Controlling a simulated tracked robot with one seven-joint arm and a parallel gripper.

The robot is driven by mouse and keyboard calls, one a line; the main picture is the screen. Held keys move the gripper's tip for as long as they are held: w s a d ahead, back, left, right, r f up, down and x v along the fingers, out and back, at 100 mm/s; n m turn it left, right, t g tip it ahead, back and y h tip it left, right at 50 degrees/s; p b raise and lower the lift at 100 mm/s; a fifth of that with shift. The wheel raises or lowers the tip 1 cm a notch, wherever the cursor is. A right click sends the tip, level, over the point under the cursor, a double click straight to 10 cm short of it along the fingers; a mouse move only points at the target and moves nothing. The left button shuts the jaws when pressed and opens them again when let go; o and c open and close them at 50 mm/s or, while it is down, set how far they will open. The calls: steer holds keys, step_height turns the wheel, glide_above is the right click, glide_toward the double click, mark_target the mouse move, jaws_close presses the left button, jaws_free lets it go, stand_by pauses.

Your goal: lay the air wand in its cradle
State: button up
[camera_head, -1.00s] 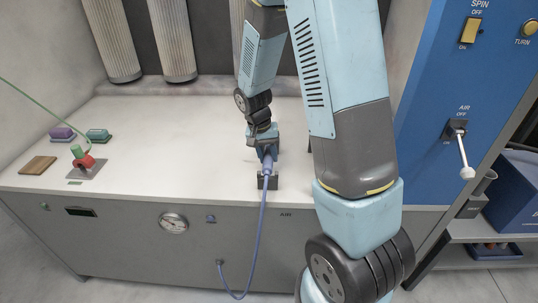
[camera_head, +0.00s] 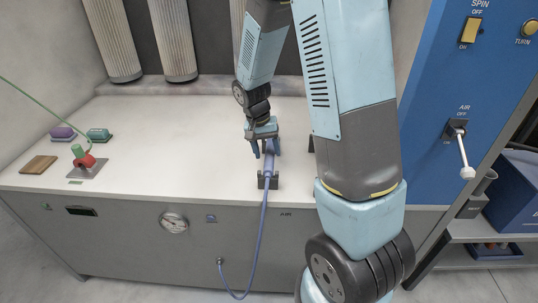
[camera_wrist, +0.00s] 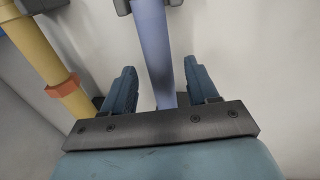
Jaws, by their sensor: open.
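The air wand (camera_head: 268,162) is a blue-violet rod with a hose at its near end. It lies along the dark cradle (camera_head: 274,184) on the white bench, between the cradle's upright prongs at the near end. Its far end is hidden under my gripper. My gripper (camera_head: 266,152) is open above the far part of the wand. In the wrist view the wand (camera_wrist: 153,45) runs between the two spread fingers of my gripper (camera_wrist: 160,78), with a gap on both sides. Grey cradle prongs (camera_wrist: 122,5) flank it at the top.
A violet hose (camera_head: 262,230) hangs over the bench's front edge to a front fitting. A blue panel with an AIR lever (camera_head: 463,150) stands at right. The mid-left bench is clear.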

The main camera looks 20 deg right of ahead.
step_height(320, 180, up, 11)
steer(key=w+a, duration=0.1)
steer(key=a, duration=0.1)
steer(key=s+d+r+n+t+y, duration=0.1)
steer(key=s+r+n+t, duration=0.1)
steer(key=s+r, duration=0.6)
steer(key=s+d+r+n+t+y, duration=0.1)
steer(key=s+r+t, duration=0.3)
steer(key=s+r, duration=0.4)
steer(key=s+n, duration=0.1)
steer(key=s, duration=0.5)
steer(key=shift+s+d, duration=0.15)
steer(key=shift+d, duration=0.1)
steer(key=shift+c, duration=0.3)
steer(key=shift+c, duration=0.8)
steer(key=shift+d, duration=0.1)
steer(key=shift+c, duration=0.4)
